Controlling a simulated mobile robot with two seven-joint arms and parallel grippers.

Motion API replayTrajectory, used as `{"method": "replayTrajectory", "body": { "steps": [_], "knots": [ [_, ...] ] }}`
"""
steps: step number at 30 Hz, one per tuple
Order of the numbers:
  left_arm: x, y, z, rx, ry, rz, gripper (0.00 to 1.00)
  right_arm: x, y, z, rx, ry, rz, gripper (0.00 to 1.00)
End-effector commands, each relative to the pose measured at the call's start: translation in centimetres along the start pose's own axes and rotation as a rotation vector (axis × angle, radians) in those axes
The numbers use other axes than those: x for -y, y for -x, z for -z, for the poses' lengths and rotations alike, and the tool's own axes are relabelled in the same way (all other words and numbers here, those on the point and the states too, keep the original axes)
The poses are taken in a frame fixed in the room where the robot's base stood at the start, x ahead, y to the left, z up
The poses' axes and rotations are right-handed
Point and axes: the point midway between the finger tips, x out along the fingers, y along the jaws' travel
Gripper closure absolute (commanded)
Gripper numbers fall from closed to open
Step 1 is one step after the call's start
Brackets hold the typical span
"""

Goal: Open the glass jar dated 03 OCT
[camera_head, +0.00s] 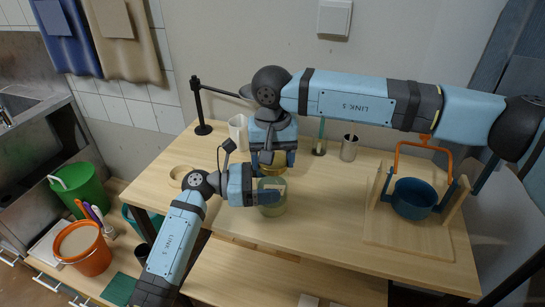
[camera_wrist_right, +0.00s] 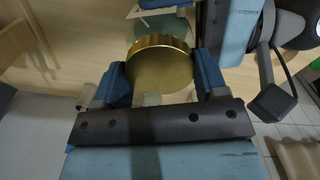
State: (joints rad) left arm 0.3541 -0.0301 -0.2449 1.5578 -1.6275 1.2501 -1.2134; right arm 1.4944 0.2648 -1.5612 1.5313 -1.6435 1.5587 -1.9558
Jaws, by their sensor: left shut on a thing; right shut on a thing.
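A greenish glass jar (camera_head: 271,208) stands near the front edge of the wooden table, left of its middle. My left gripper (camera_head: 268,199) is shut around the jar's body from the left. My right gripper (camera_head: 272,162) comes from above and behind, shut on a gold lid (camera_head: 270,171). In the right wrist view the round lid (camera_wrist_right: 160,65) sits between both blue fingers, with part of the glass (camera_wrist_right: 175,22) beyond it. The lid is at the jar's upper, far side; I cannot tell whether it still touches the rim. The date is not readable.
A metal cup (camera_head: 349,148) and a glass with a green stick (camera_head: 320,138) stand behind on the right. A white pitcher (camera_head: 238,132) is behind on the left, near a black stand (camera_head: 203,128). A blue pot (camera_head: 413,199) with an orange handle occupies the table's right side.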

Motion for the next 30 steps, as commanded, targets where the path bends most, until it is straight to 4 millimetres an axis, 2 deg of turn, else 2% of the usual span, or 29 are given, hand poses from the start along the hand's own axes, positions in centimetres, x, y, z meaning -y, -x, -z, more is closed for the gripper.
{"method": "replayTrajectory", "body": {
  "steps": [14, 30],
  "knots": [
    [0.0, 0.0, 0.0, 0.000, 0.000, 0.000, 0.90, 0.0, 0.1, 0.0, 0.000, -0.003, 0.000, 0.62],
    [0.0, 0.0, 0.0, 0.000, 0.000, 0.000, 0.90, 0.0, 1.9, 0.0, -0.001, -0.004, 0.000, 0.62]
  ]
}}
